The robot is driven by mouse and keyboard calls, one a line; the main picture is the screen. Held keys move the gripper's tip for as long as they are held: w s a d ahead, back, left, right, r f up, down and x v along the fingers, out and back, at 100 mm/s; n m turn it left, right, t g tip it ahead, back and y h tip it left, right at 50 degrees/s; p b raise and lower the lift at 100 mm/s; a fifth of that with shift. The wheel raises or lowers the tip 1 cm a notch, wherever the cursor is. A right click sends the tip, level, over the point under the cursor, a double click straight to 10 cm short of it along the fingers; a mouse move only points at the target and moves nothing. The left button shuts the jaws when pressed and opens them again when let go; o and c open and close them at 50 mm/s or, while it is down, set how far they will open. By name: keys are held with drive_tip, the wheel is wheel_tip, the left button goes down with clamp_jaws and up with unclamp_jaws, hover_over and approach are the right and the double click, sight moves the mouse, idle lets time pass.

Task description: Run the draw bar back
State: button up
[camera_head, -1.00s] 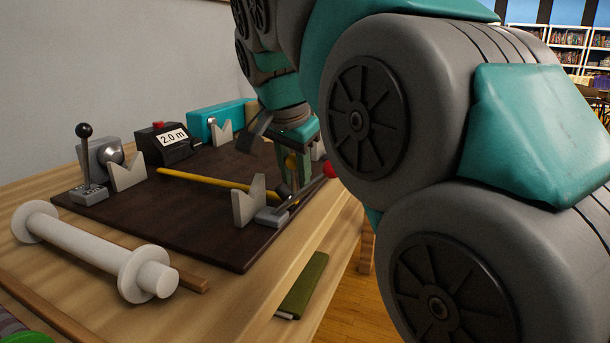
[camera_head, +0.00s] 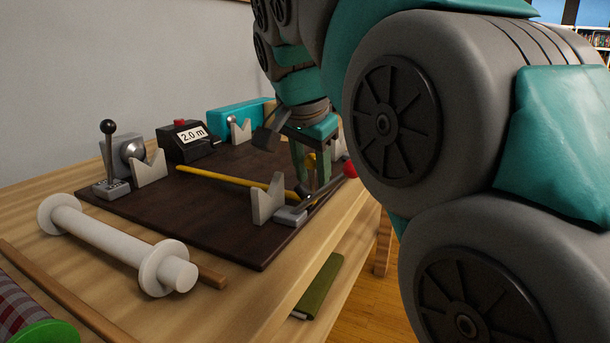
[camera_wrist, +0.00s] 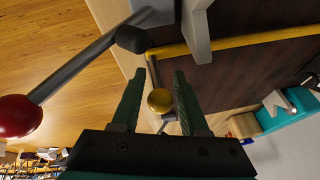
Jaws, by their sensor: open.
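A yellow bar (camera_head: 235,181) lies across the dark board (camera_head: 215,225); it also shows in the wrist view (camera_wrist: 250,40). A gold ball knob (camera_wrist: 159,100) stands near the bar's right end and is partly hidden in the head view (camera_head: 310,160). I cannot tell whether knob and bar are joined. My gripper (camera_head: 312,185) points down over the board's right edge. In the wrist view my gripper (camera_wrist: 160,78) is open, with the gold knob between its fingers and a gap visible on both sides.
A lever with a red knob (camera_head: 350,169) rises close beside my gripper, with a black-tipped end near it (camera_wrist: 131,39). Grey V-shaped supports (camera_head: 267,198), a black counter reading 2.0 m (camera_head: 185,142), a black-knobbed lever (camera_head: 108,127) and a white spool (camera_head: 110,240) stand around.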

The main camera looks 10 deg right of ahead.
drive_tip(key=v, duration=0.7)
drive_tip(key=shift+r+p, duration=0.15)
drive_tip(key=shift+p, duration=0.2)
drive_tip(key=shift+s, duration=0.1)
